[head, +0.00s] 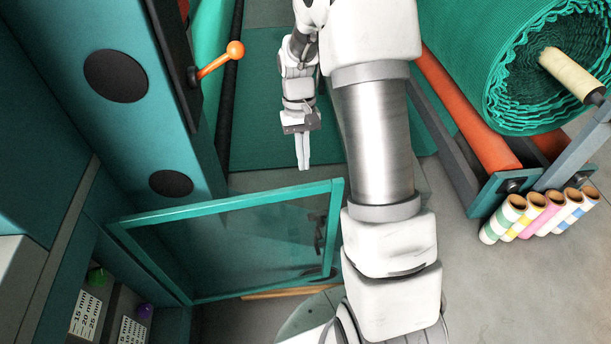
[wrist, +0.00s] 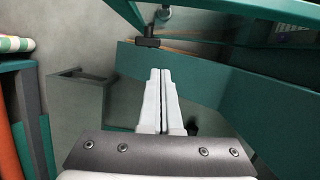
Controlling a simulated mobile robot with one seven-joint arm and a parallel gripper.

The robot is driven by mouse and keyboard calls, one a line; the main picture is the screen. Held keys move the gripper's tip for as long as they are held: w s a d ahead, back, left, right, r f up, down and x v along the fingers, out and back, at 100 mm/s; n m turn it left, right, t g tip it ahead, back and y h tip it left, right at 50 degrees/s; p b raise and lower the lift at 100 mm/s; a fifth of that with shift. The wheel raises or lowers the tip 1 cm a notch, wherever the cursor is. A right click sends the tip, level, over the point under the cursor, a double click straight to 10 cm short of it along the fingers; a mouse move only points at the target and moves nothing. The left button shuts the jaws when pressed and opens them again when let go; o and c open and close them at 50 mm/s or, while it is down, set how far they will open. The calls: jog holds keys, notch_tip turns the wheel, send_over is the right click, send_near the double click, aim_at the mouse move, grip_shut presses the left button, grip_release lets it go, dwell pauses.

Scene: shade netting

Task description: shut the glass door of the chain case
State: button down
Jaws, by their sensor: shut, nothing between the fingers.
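The glass door (head: 235,206) of the chain case has a teal frame and stands open, swung out to the right from the case (head: 60,270) at the lower left. A dark handle (head: 319,232) shows near its free right edge, partly blurred by the glass. My gripper (head: 303,168) is shut and empty, pointing down just beyond the door's top right corner in the head view. In the wrist view my shut fingers (wrist: 160,74) show in front of a broad teal bar (wrist: 230,88); I cannot tell whether they touch it.
A teal cabinet with an orange-knobbed lever (head: 235,49) stands at the left. A roll of green netting (head: 515,70) hangs at the upper right. Several coloured tubes (head: 540,215) stand at the right. Labels and coloured knobs (head: 96,276) show inside the case. Grey floor is clear at the lower right.

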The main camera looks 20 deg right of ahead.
aim_at(309, 202)
jog(key=b+x, duration=0.1)
jog(key=x, duration=0.2)
jog(key=s+x, duration=0.1)
jog(key=x, duration=0.2)
jog(key=s+b+x, duration=0.1)
jog(key=x, duration=0.2)
jog(key=shift+s+a+b, duration=0.15)
jog(key=shift+a+b, duration=0.1)
jog(key=shift+b, duration=0.1)
jog(key=shift+s+a+r, duration=0.1)
jog(key=shift+s, duration=0.7)
jog(key=shift+s, duration=0.15)
